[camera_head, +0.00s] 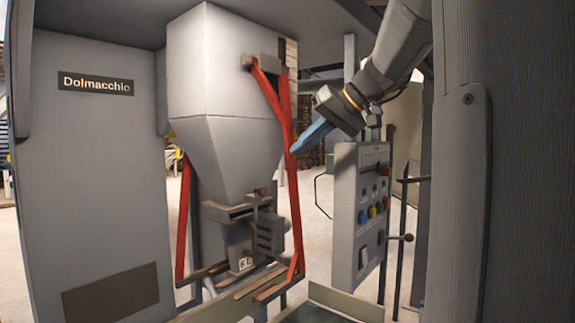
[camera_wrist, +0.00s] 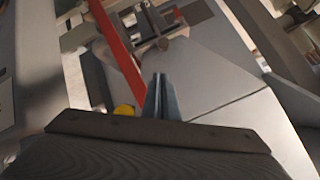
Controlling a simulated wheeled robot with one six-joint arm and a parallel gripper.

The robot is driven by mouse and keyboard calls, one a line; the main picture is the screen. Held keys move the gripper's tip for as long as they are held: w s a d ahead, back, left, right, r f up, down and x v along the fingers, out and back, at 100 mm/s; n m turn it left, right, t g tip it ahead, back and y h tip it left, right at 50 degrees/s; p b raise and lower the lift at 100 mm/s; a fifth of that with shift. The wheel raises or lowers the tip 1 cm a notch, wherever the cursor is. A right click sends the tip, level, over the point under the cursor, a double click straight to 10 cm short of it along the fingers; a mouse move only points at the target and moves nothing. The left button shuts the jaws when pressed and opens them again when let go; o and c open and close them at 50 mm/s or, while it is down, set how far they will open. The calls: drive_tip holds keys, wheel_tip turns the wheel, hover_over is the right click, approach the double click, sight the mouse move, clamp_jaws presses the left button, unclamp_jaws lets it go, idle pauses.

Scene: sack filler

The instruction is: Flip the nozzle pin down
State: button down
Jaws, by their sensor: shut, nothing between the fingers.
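The filling nozzle (camera_head: 240,245) hangs under the grey hopper (camera_head: 225,110) and has a small label at its lower end. I cannot make out the nozzle pin for certain in either view. My gripper (camera_head: 294,151) has blue fingers and is shut and empty. It is in the air at the hopper's right side, above and to the right of the nozzle, with the fingers pointing down-left. In the wrist view my gripper (camera_wrist: 160,80) shows as closed fingers in front of the hopper's grey panels (camera_wrist: 215,75); nozzle fittings (camera_wrist: 160,30) show beyond the tips.
Red bars (camera_head: 295,190) flank the hopper, one close to my gripper. A grey cabinet (camera_head: 95,170) stands at left. Open floor (camera_head: 318,220) shows between hopper and panel.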

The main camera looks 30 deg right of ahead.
drive_tip(key=shift+v, duration=1.1)
drive_tip(key=shift+f, duration=0.1)
drive_tip(key=s+a+f+g+h, duration=0.15)
drive_tip(key=a+f, duration=0.35)
drive_tip(key=f, duration=0.7)
drive_tip(key=s+a+f+g+h, duration=0.1)
drive_tip(key=s+a+f+g, duration=0.25)
drive_tip(key=f, duration=0.75)
drive_tip(key=s+a+f+g+h, duration=0.1)
drive_tip(key=a+f, duration=0.4)
drive_tip(key=f, duration=0.7)
drive_tip(key=s+a+f, duration=0.3)
drive_tip(key=s+f, duration=0.2)
drive_tip(key=s+a+f+n+g+h, duration=0.1)
drive_tip(key=s+a+f, duration=0.1)
drive_tip(key=s+f, duration=0.3)
drive_tip(key=shift+a+f+g, duration=0.3)
drive_tip(key=shift+a+f, duration=0.1)
drive_tip(key=shift+f, duration=0.15)
drive_tip(key=shift+d+h, duration=0.1)
drive_tip(key=shift+h, duration=0.15)
